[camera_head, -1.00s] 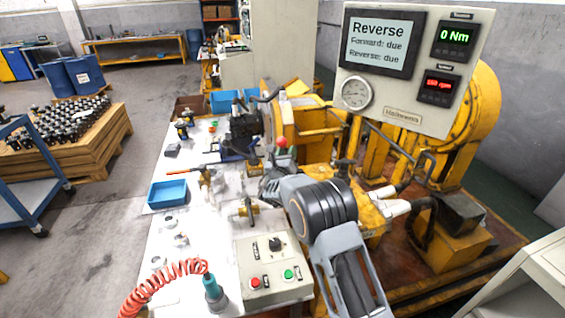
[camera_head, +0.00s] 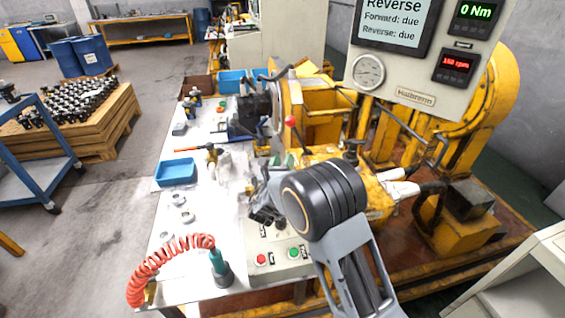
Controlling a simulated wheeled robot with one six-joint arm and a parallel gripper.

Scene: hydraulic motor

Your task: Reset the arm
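My arm rises from the lower right of the head view, over the front of the bench. My gripper (camera_head: 264,214) is at its end, beside the black and grey wrist joint and just above the control box. It is small and partly hidden by my arm, so I cannot tell whether its fingers are open or shut. I see nothing clearly held in it. The control box (camera_head: 279,266) has a red button and a green button in view. Its upper part is covered by my gripper and arm.
The display panel (camera_head: 405,98) reads "Reverse", 0 Nm and 150 rpm or similar. A yellow machine (camera_head: 325,125) stands behind my arm. A blue tray (camera_head: 176,172), metal rings (camera_head: 180,199) and a coiled red hose (camera_head: 160,255) are on the white bench.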

